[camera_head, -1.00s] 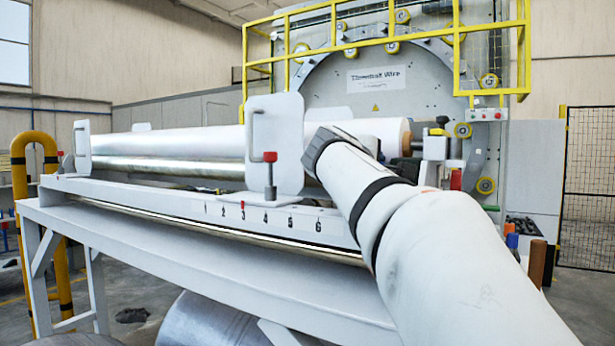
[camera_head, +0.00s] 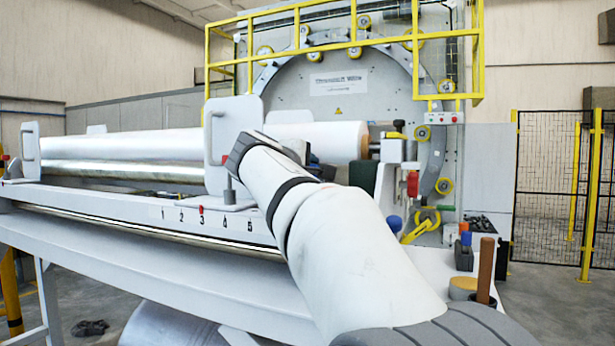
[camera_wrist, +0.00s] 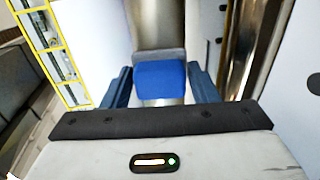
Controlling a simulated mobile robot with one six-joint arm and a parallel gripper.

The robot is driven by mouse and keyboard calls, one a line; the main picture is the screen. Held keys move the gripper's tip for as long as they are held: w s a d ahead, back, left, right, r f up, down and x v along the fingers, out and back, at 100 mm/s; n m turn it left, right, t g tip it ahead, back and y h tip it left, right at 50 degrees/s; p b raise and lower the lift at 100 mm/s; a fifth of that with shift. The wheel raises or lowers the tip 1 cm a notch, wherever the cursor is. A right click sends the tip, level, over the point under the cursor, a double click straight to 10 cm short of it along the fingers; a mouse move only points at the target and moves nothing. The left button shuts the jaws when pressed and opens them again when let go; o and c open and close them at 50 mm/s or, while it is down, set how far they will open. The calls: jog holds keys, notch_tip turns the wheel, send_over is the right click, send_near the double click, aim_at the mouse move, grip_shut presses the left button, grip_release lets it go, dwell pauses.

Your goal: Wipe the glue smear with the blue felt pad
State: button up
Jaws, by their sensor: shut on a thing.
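The blue felt pad (camera_wrist: 160,84), a blue block with a grey edge along its top, is between the two dark blue fingers of my gripper (camera_wrist: 159,70) in the wrist view. My gripper is shut on it. A shiny metal roller shows beyond and below the pad; I cannot tell whether the pad touches it. In the head view my gripper and the pad are hidden beyond my own wrist and a white upright plate (camera_head: 228,130). I cannot make out the glue smear in either view.
A white roll (camera_head: 130,146) lies above a shiny roller (camera_head: 110,171), behind a rail (camera_head: 130,203) with numbered marks. The ring machine (camera_head: 335,90) with a yellow guard rail stands behind. A brown cylinder (camera_head: 486,268) and small tools stand at the right. Open floor lies beyond, before a mesh fence (camera_head: 548,190).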

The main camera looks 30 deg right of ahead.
jog(key=shift+w+a, duration=0.75)
jog(key=shift+w, duration=0.25)
jog(key=shift+b+v, duration=0.45)
jog(key=shift+v, duration=2.55)
jog(key=shift+s, duration=0.1)
jog(key=shift+v, duration=1.45)
jog(key=shift+f, duration=0.1)
jog(key=x, duration=0.7)
